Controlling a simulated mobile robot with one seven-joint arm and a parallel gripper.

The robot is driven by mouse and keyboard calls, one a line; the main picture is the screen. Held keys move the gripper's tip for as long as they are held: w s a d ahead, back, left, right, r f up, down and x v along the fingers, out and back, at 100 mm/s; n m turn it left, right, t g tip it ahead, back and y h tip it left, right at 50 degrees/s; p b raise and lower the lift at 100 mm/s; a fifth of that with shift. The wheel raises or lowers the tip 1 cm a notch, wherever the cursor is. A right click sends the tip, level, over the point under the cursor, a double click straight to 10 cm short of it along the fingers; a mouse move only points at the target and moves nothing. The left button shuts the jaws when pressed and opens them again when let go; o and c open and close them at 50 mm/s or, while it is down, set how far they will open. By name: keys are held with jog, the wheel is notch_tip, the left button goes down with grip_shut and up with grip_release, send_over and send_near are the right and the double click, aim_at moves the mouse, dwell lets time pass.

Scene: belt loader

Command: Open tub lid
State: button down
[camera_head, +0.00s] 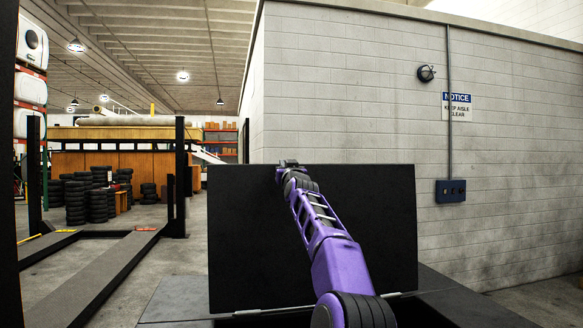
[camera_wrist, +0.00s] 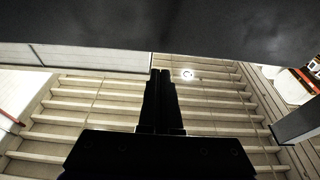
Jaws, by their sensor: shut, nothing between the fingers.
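The tub lid (camera_head: 365,230) is a flat black panel standing nearly upright in the head view, with a thin pale strip along its bottom edge. My purple arm reaches up in front of it. My gripper (camera_head: 288,164) is at the lid's top edge, left of its middle; I cannot tell whether it touches. In the wrist view my gripper (camera_wrist: 161,72) is shut and empty, pointing toward the ceiling beams. A dark surface, likely the lid (camera_wrist: 200,30), crosses the top of that view. Only a dark strip of the tub shows below the lid, partly hidden by my arm.
A pale block wall (camera_head: 350,110) stands behind and to the right, with a notice sign (camera_head: 457,106) and a blue box (camera_head: 451,191). At left are a post lift (camera_head: 180,180) and stacked tires (camera_head: 90,200). Some floor is clear at lower right.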

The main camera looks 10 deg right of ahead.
jog(key=s+r+b, duration=0.1)
jog(key=s+b, duration=0.7)
jog(key=s, duration=0.3)
jog(key=shift+a, duration=0.1)
